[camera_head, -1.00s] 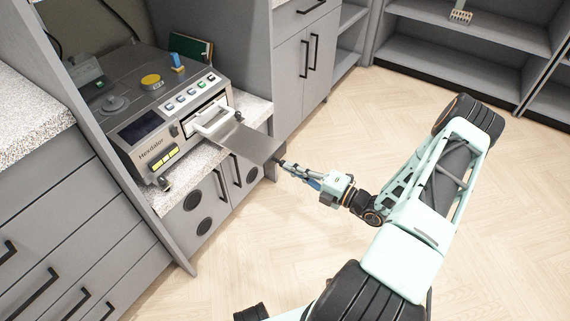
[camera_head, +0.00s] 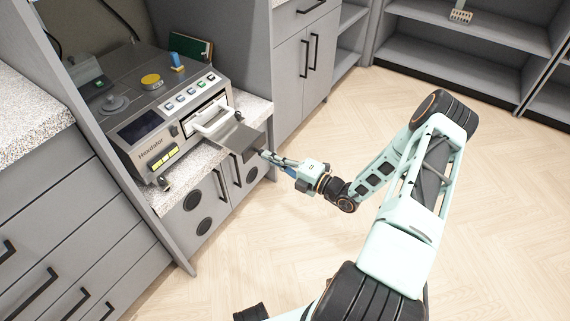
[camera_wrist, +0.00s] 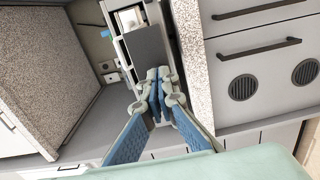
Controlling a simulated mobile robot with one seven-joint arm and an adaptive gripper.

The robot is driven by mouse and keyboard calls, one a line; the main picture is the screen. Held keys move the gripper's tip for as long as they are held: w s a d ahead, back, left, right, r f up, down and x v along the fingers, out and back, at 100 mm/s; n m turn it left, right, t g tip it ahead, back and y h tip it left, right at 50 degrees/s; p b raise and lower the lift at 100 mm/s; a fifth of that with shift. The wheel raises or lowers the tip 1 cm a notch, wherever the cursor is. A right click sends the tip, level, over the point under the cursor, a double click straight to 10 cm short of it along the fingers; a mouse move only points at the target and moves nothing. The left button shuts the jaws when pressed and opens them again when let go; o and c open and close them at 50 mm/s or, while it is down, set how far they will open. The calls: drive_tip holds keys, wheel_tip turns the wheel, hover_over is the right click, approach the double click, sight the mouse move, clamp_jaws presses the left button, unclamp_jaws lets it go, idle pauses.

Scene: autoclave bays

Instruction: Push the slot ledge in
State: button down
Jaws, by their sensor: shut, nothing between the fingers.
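The slot ledge (camera_head: 238,138) is a flat grey plate sticking out of the front slot of the grey Hexdalor machine (camera_head: 150,120). A white handle-like frame (camera_head: 214,124) sits at its inner end. My gripper (camera_head: 264,154) is shut and empty, with its tips at the outer end of the ledge. In the wrist view the shut fingers (camera_wrist: 158,72) overlap the near edge of the ledge (camera_wrist: 146,46). I cannot tell whether they press on it. The ledge still projects past the counter front.
The machine stands on a speckled counter (camera_head: 250,106) between grey cabinet panels. Cabinet doors with black handles (camera_head: 236,170) lie below the ledge. Open shelves (camera_head: 470,60) stand at the back right. The wooden floor between is clear.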

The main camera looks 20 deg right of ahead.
sight(245, 145)
drive_tip(key=shift+b+x, duration=1.65)
drive_tip(key=shift+x, duration=7.75)
drive_tip(key=shift+p+v, duration=0.6)
drive_tip(key=shift+v, duration=0.35)
drive_tip(key=shift+p+v, duration=1.25)
drive_tip(key=shift+v, duration=2.4)
drive_tip(key=shift+a, duration=0.1)
